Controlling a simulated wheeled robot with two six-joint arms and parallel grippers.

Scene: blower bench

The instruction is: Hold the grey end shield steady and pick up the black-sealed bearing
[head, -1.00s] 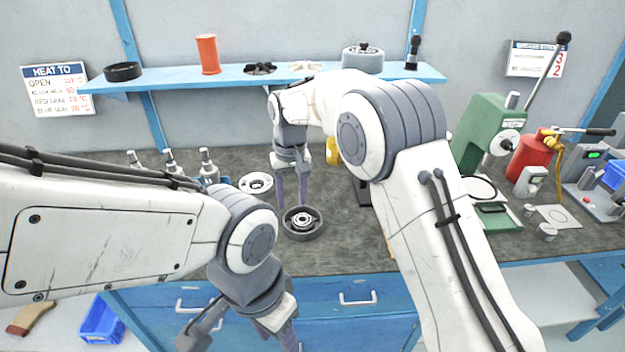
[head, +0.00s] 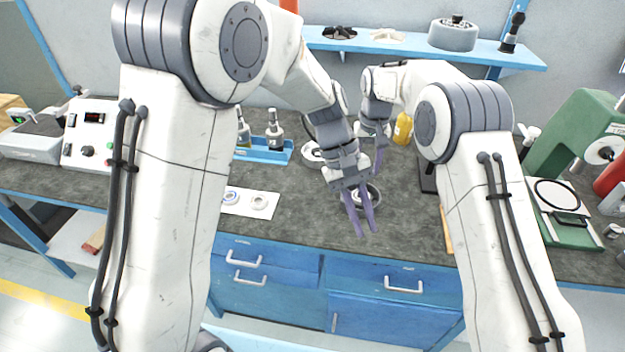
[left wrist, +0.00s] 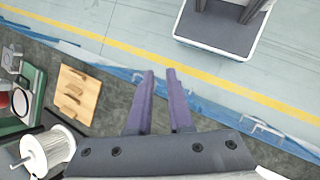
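The grey end shield (head: 374,193), a dark round cup, sits on the bench, partly hidden behind my left gripper. My left gripper (head: 362,228) points down in front of it, fingers apart and empty; the gap also shows in the left wrist view (left wrist: 159,72). My right gripper (head: 378,170) is just behind the end shield. One finger shows and the other is hidden, so its hold is unclear. A white card (head: 243,212) carries a bluish-ringed bearing (head: 231,197) and a pale one (head: 260,202). I cannot make out a black-sealed bearing; my left arm covers the card's left side.
A blue tray (head: 270,157) with bottles stands behind the card. A yellow bottle (head: 402,129) is behind my right gripper. A green press (head: 580,135) stands at the right. Dark bench top between card and end shield is clear.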

